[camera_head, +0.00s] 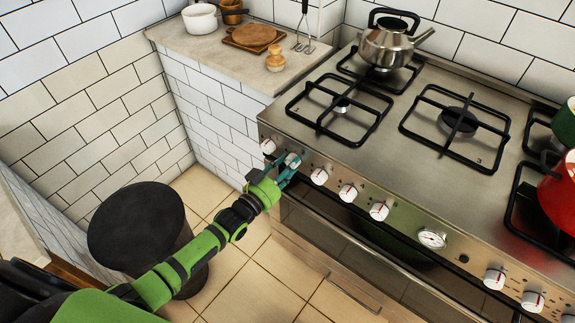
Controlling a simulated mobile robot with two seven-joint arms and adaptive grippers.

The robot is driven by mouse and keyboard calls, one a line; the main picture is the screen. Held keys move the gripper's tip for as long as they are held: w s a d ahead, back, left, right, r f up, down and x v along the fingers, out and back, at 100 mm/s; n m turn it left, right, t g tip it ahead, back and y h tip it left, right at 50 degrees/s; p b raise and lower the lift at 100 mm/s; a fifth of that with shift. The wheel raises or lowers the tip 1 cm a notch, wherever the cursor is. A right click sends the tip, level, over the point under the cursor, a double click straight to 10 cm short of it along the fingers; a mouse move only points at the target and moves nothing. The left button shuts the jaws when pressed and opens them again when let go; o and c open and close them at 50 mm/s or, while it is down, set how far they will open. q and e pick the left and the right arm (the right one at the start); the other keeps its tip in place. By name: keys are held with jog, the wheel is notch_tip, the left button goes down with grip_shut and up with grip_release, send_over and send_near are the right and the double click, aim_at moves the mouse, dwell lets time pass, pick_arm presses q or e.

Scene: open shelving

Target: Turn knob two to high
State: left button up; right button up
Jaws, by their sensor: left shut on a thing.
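A row of white knobs runs along the front panel of the steel stove (375,160). My left gripper (288,168) is at the second knob from the left (293,160), with its teal fingers closed around it. The fingers hide part of this knob, and I cannot tell its setting. The first knob (268,146) is just to its left, and the third knob (319,176) is just to its right. The fourth knob (348,192) and fifth knob (379,211) follow to the right. My right gripper is not in view.
A kettle (388,45) stands on the back burner. A red pot (558,195) and a green pot (565,123) are at the right edge. A dark round stool (140,225) stands on the floor at left. A counter (205,42) with a white pot (199,19) adjoins the stove.

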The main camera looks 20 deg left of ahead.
pick_arm(q)
jog(key=o, duration=1.2)
jog(key=shift+f, duration=0.2)
jog(key=shift+c, duration=0.2)
jog(key=v, duration=1.2)
jog(key=shift+r, duration=0.1)
